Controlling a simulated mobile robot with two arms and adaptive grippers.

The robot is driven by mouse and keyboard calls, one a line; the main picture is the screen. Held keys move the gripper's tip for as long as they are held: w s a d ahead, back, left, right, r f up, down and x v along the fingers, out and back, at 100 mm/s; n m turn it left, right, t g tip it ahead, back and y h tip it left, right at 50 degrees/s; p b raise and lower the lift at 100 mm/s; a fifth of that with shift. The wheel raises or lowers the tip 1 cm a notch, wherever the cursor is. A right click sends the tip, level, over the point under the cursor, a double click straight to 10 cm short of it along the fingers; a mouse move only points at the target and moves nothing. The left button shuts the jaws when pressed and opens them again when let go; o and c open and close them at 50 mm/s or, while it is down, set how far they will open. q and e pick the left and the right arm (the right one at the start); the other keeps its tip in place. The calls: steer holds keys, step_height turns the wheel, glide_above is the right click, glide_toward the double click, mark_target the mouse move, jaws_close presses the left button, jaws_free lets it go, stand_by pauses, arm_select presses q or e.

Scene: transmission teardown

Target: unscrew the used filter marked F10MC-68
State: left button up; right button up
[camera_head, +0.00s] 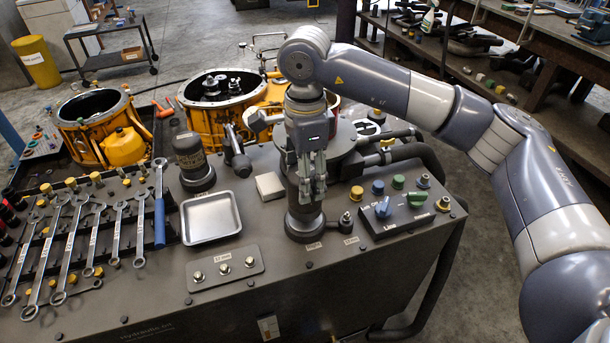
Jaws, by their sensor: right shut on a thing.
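My right gripper (313,199) points down at the middle of the bench top. It is shut on a dark cylindrical filter (302,226) that stands upright on the bench top. My fingers cover much of the filter, and no marking can be read on it. A small label lies on the bench in front of it, too small to read. Another dark filter (191,161) with pale lettering stands upright farther left, apart from my gripper. I cannot read F10MC-68 on either one. My left gripper is not in view.
An empty metal tray (211,218) and a pale block (269,187) lie left of my gripper. Several wrenches (75,240) lie at the left. A round housing (345,150) and hoses (400,152) stand close behind. Coloured knobs (416,198) are at the right.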

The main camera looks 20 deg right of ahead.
steer(key=shift+r, duration=0.2)
steer(key=shift+r+p, duration=0.45)
steer(key=shift+r, duration=0.3)
steer(key=shift+r, duration=0.2)
steer(key=shift+r+p, duration=1.65)
steer(key=shift+r, duration=1.3)
